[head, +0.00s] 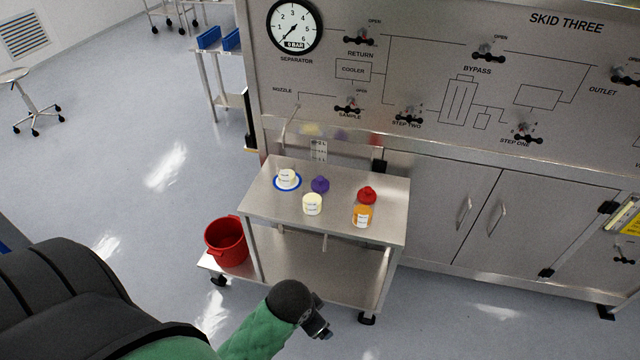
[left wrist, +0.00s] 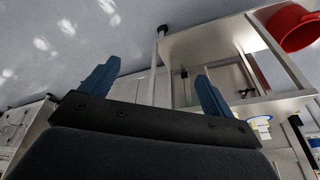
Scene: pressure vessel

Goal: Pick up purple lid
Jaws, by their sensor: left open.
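The purple lid (head: 320,184) lies on the steel cart's top shelf (head: 380,235), behind a pale jar (head: 312,204). It does not show in the left wrist view. My left gripper (left wrist: 152,88) shows two blue fingers spread wide apart, with nothing between them. In the head view an arm of mine with a green sleeve ends in a dark gripper part (head: 318,322) low in front of the cart, well below and apart from the lid. My right gripper is not in view.
A second pale jar (head: 287,176) stands on a blue ring. A red lid (head: 367,195) and an orange jar (head: 362,216) are at the right. The skid panel (head: 440,80) rises behind the cart.

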